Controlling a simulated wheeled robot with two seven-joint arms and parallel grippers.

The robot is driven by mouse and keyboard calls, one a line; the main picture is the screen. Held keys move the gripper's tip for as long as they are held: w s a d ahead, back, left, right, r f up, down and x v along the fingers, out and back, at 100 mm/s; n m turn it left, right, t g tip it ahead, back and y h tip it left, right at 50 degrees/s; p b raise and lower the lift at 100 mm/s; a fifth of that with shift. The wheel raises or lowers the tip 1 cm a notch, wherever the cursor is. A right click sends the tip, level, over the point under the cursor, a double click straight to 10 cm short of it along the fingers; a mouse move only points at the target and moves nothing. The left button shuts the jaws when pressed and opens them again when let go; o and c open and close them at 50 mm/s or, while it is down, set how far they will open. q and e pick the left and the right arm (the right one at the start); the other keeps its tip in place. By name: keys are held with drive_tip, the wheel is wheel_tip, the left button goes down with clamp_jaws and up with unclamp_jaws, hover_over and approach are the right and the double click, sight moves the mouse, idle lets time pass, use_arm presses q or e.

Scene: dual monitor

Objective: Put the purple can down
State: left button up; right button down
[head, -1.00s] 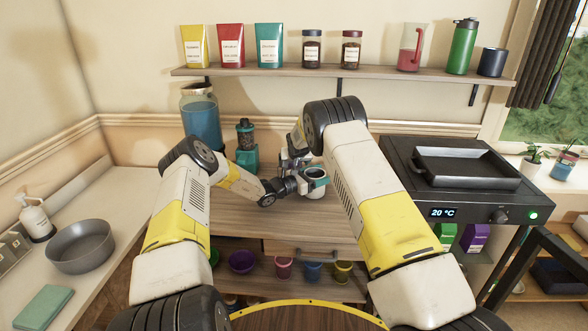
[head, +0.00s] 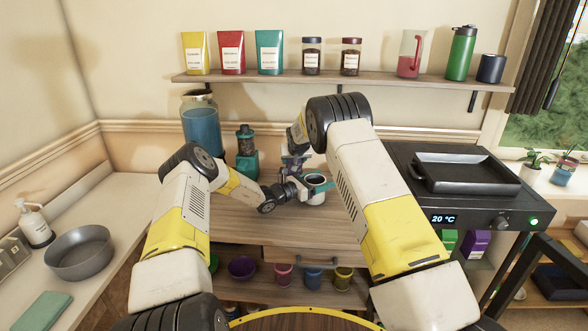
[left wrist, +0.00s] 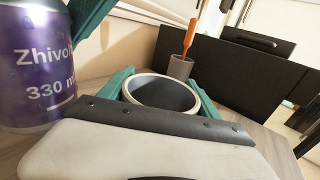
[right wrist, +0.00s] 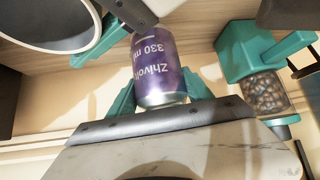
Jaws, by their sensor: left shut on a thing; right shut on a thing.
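The purple can (right wrist: 160,70), labelled Zhivo... 330 ml, sits between the teal fingers of my right gripper (right wrist: 158,96) in the right wrist view. It also shows close at the left in the left wrist view (left wrist: 38,70), upright, with its base low near the wooden surface; I cannot tell whether it touches. In the head view the can (head: 292,163) is small and partly hidden by my right arm. My left gripper (left wrist: 160,95) is shut on a pale cup with a dark inside (left wrist: 162,94). The cup (head: 316,192) is just right of the can in the head view.
A teal grinder (head: 246,155) and a blue-filled jar (head: 201,120) stand behind at the left. A black grill (head: 465,170) is at the right. The wooden counter (head: 290,227) is clear in front. A shelf (head: 350,76) with bags and jars runs above.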

wheel_tip(320, 180, up, 6)
drive_tip(key=shift+s+d+m+h, duration=0.15)
drive_tip(key=shift+d+m+h, duration=0.25)
drive_tip(key=shift+d, duration=0.1)
drive_tip(key=s+d+r+m+h, duration=0.3)
drive_tip(key=d+r+m+h, duration=0.2)
drive_tip(key=d+m, duration=0.15)
wheel_tip(320, 180, up, 7)
drive_tip(key=m+g+h, duration=0.3)
drive_tip(key=m+g, duration=0.1)
drive_tip(key=m, duration=0.2)
hover_over(323, 177)
drive_tip(key=s+a, duration=0.2)
drive_tip(key=a, duration=0.1)
wheel_tip(323, 177, down, 18)
